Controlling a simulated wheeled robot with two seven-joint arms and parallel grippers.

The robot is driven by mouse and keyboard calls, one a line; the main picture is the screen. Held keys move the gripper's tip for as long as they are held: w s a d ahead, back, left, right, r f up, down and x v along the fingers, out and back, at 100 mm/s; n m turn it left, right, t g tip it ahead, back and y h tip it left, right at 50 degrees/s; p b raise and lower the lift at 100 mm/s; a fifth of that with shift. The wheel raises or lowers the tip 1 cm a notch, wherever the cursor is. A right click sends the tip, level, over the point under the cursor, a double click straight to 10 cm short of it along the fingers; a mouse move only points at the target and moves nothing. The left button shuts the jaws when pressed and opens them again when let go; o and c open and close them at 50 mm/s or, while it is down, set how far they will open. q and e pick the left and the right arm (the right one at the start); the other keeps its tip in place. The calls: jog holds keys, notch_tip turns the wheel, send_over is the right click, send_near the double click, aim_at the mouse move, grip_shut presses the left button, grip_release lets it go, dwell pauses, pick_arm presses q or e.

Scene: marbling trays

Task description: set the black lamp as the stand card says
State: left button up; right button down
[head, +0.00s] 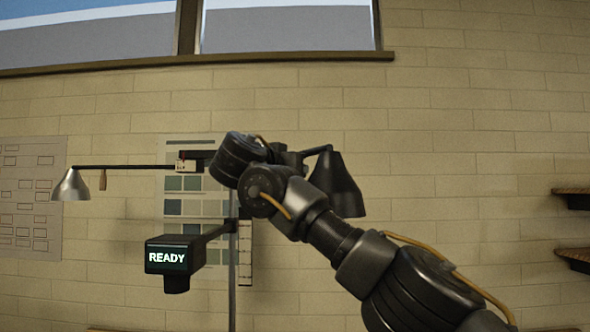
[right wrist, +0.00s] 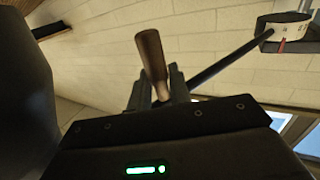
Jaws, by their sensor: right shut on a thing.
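The black lamp (head: 337,187) hangs shade-down at the right end of the stand's crossbar; my right arm crosses in front of part of it. In the right wrist view, my right gripper (right wrist: 156,88) is shut on a brown wooden handle (right wrist: 151,52). A dark rod (right wrist: 222,62) runs from there to a white collar with a scale and a red mark (right wrist: 285,32). A large dark curved surface, apparently the black shade (right wrist: 25,95), fills the left edge. My left gripper is in neither view. I cannot pick out a readable stand card.
A silver lamp (head: 70,186) with its own wooden handle (head: 103,180) hangs at the left. A black box (head: 176,258) reading READY juts from the thin upright pole (head: 232,280). Charts hang on the brick wall; dark shelves (head: 573,198) are at the right.

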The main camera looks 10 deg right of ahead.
jog(key=c, duration=1.4)
grip_release()
jog(key=shift+r, duration=0.2)
jog(key=shift+c, duration=0.2)
jog(key=shift+o, duration=0.5)
jog(key=shift+a+f, duration=0.1)
jog(key=shift+s+a+f+b, duration=0.2)
jog(key=shift+s+b, duration=0.1)
jog(key=shift+b, duration=0.1)
jog(key=b+v, duration=0.5)
jog(key=v, duration=0.5)
jog(key=shift+r, duration=0.25)
